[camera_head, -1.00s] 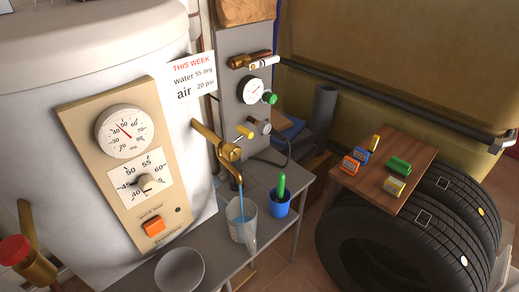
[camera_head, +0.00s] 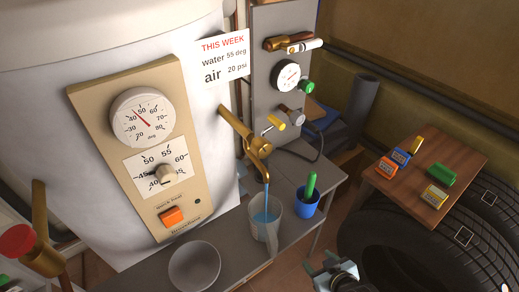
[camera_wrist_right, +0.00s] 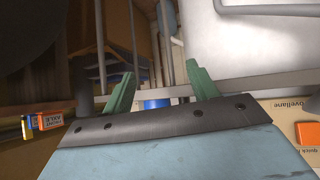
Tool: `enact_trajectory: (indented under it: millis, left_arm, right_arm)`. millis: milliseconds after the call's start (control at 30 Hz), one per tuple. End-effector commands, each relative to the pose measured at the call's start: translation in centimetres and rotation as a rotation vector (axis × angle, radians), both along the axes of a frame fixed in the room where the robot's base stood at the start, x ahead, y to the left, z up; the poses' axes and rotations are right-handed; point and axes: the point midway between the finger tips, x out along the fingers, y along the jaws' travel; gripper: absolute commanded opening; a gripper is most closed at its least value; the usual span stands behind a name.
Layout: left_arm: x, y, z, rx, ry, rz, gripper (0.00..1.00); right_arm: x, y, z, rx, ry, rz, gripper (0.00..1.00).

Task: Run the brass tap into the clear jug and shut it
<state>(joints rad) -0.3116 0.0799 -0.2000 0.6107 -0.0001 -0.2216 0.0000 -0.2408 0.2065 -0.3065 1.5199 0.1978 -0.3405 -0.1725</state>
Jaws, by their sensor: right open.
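The brass tap (camera_head: 243,132) sticks out from the white boiler, with a yellow handle (camera_head: 275,122) by its spout. Blue water (camera_head: 267,190) runs from the spout into the clear jug (camera_head: 268,228), which stands upright on the grey bench beneath it. Some bluish water shows inside the jug; its exact level is hard to tell. My right gripper (camera_head: 334,274) is at the bottom edge of the head view, below and right of the jug, apart from it. In the right wrist view its green fingers (camera_wrist_right: 163,90) are spread and empty. My left gripper is not in view.
A blue cup (camera_head: 305,205) with a green item stands right of the jug. A grey bowl (camera_head: 194,266) is at the bench's front. The boiler panel has a dial (camera_head: 142,118), a knob and an orange switch (camera_head: 172,216).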

Motion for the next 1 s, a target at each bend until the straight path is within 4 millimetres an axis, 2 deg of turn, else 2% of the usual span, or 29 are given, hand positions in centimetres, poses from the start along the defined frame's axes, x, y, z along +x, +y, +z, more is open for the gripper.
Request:
enact_trajectory:
  millis: [33, 67, 100, 167, 200, 300, 433, 533, 667, 833, 1000]
  left_arm:
    - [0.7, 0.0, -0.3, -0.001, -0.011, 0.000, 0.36]
    - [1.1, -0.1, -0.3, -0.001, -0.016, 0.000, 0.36]
    - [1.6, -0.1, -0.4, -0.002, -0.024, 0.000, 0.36]
    - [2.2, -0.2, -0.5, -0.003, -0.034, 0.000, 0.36]
    - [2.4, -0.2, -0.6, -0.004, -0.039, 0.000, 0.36]
    - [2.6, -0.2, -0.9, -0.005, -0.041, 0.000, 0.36]
    - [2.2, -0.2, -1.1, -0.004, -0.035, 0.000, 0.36]
    - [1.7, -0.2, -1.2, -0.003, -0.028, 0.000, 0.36]
    - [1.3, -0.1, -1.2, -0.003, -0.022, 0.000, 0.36]
    - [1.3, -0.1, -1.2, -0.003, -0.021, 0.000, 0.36]
    - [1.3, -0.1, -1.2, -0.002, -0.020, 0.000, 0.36]
  right_arm:
    - [1.9, 1.3, 3.9, 0.025, -0.086, 0.033, 0.59]
    - [2.7, 2.0, 6.2, 0.039, -0.132, 0.053, 0.59]
    - [3.6, 3.1, 9.3, 0.060, -0.193, 0.078, 0.59]
    - [4.4, 4.5, 14.0, 0.089, -0.281, 0.120, 0.59]
    - [4.6, 5.4, 17.0, 0.107, -0.337, 0.146, 0.59]
    - [4.2, 7.3, 23.6, 0.148, -0.459, 0.210, 0.59]
    - [2.8, 8.8, 29.9, 0.190, -0.576, 0.273, 0.59]
    - [1.8, 9.4, 32.7, 0.209, -0.628, 0.304, 0.59]
    - [1.5, 9.9, 34.2, 0.218, -0.658, 0.319, 0.59]
    - [3.2, 11.2, 34.4, 0.222, -0.661, 0.318, 0.59]
    - [6.2, 13.3, 34.4, 0.222, -0.661, 0.318, 0.59]
